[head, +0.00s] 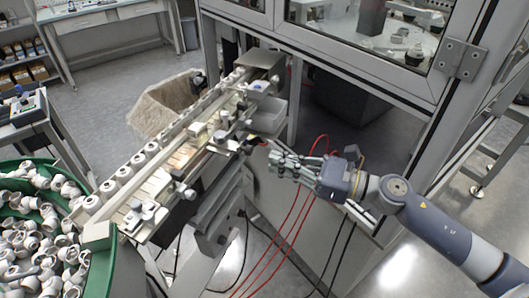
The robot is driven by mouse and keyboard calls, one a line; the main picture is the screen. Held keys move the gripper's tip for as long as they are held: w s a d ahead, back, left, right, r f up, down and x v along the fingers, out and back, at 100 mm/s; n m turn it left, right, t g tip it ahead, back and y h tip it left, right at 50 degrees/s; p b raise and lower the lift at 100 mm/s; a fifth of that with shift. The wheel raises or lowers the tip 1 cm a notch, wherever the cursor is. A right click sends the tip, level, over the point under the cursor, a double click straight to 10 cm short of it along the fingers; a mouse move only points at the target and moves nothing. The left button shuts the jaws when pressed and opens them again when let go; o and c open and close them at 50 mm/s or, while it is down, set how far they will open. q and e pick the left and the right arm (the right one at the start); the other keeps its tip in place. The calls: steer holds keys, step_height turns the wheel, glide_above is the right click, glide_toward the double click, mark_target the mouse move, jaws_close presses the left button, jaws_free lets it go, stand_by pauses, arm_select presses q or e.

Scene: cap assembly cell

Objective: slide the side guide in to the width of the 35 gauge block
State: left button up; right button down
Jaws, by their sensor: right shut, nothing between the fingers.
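The conveyor track (158,182) runs diagonally from the lower left to the upper middle, with a row of white caps along its left side. Clamps and small knobs sit along its right side, where the side guide appears to be; I cannot make out its exact edges. A pale block (197,130) lies on the track near its middle, but no number is readable, so I cannot tell whether it is the 35 gauge block. My right gripper (271,156) is shut and empty, just right of the track's upper right side. My left gripper is out of view.
A green bowl (98,240) full of white caps stands at the lower left. A metal-framed glass cabinet (335,45) stands at the upper right. Red hoses (284,235) hang below my right gripper. A beige bin (150,112) stands behind the track.

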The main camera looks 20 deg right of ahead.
steer(key=p+x, duration=0.2)
steer(key=x, duration=0.2)
stand_by(0.4)
steer(key=shift+x, duration=0.75)
steer(key=shift+d, duration=0.1)
